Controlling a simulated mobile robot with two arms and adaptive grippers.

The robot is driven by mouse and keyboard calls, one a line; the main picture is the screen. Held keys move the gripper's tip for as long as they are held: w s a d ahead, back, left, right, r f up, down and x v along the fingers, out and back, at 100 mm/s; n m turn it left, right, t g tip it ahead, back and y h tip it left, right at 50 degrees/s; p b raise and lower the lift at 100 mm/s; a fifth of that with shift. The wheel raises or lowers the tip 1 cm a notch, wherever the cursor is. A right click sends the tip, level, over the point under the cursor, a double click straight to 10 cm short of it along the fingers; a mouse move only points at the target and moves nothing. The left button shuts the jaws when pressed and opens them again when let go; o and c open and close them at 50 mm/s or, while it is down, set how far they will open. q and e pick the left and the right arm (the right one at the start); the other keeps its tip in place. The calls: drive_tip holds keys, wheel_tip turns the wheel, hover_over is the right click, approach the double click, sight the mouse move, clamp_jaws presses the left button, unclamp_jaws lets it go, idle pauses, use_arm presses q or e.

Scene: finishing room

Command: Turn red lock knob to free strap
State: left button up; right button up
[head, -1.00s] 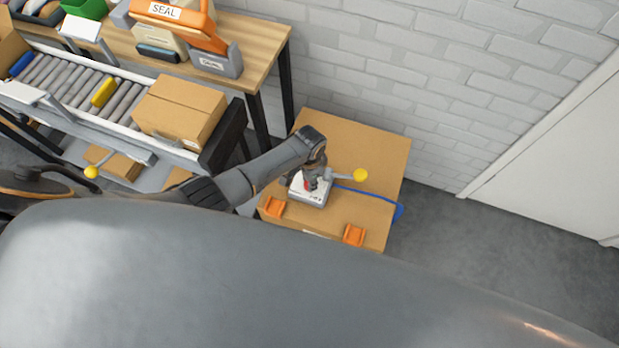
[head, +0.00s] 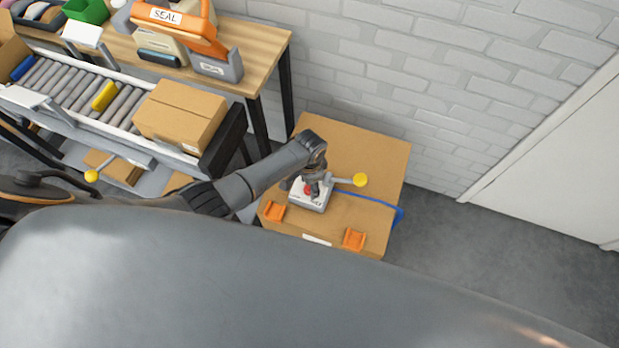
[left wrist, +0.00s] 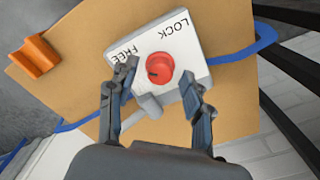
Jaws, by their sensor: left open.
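The red lock knob (left wrist: 160,68) sits on a white plate (left wrist: 186,47) marked LOCK and FREE, with a dark mark on its face. In the head view the knob (head: 309,190) shows on its small unit on a large cardboard box (head: 350,150). A blue strap (head: 365,195) runs from the unit over the box edge; it also shows in the left wrist view (left wrist: 240,54). My left gripper (left wrist: 158,78) is open, its fingers on either side of the knob with gaps visible; contact is not seen. The right gripper is not in view.
Two orange corner pieces (head: 354,239) sit on the box's front edge. A yellow-ended lever (head: 360,180) juts right beside the unit. A roller conveyor (head: 70,90) with a smaller carton (head: 180,112) stands left. A brick wall is behind; floor is clear at right.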

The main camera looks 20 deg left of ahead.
use_arm(q)
wheel_tip(320, 180, up, 12)
drive_tip(key=shift+f, duration=0.15)
idle(0.3)
drive_tip(key=shift+s, duration=0.1)
idle(0.3)
